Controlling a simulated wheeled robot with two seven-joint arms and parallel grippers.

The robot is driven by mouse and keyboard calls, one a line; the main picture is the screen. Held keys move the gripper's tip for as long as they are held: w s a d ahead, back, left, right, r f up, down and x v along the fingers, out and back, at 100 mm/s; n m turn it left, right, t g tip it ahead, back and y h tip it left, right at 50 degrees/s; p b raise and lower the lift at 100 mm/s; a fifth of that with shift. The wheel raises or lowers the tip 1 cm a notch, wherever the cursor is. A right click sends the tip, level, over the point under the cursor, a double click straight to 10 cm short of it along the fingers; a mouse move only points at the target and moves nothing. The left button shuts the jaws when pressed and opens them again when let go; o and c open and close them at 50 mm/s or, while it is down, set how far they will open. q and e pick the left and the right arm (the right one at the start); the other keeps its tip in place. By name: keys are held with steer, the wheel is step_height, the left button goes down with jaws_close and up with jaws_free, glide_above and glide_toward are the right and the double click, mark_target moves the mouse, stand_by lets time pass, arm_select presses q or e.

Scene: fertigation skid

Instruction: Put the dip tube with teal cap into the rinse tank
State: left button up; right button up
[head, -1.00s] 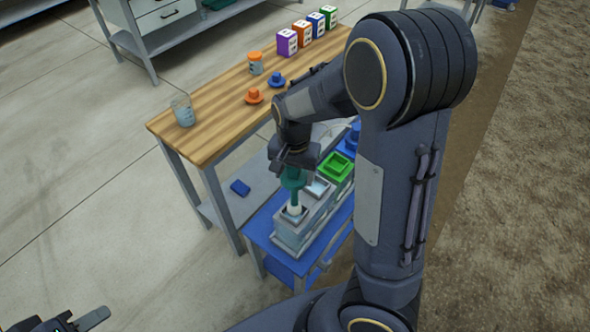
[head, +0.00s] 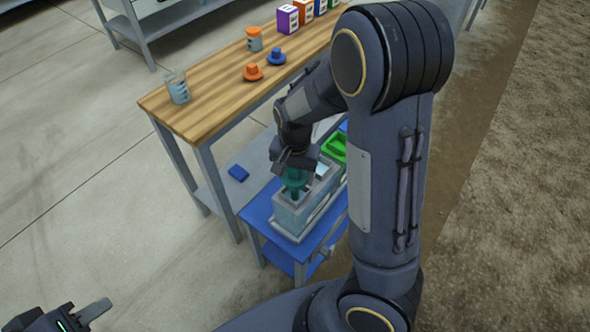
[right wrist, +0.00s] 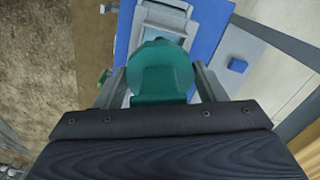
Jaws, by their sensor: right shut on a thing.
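The dip tube's teal cap (head: 296,180) is held in my right gripper (head: 294,164), above the nearest grey open-topped tank (head: 292,218) on the blue stand. The tube below the cap is down in the tank's opening, its lower part hidden by the tank walls. In the right wrist view the broad teal cap (right wrist: 160,72) sits between the two fingers of my right gripper (right wrist: 163,82) and covers most of the opening below. I cannot read which tank is the rinse tank. My left gripper (head: 82,316) is at the bottom left, empty and partly cut off.
A green-topped tank (head: 334,147) stands behind the grey one on the blue stand (head: 255,211). The wooden bench (head: 215,100) behind holds a beaker (head: 178,87), an orange cap (head: 253,72), a blue cap (head: 276,56) and several boxes. A blue block (head: 238,173) lies on the lower shelf.

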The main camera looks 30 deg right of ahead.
steer(key=shift+f+b, duration=1.55)
steer(key=shift+f, duration=0.95)
steer(key=o, duration=1.4)
steer(key=shift+c, duration=0.2)
step_height(320, 180, up, 8)
steer(key=shift+f+p, duration=0.1)
steer(key=shift+p, duration=0.95)
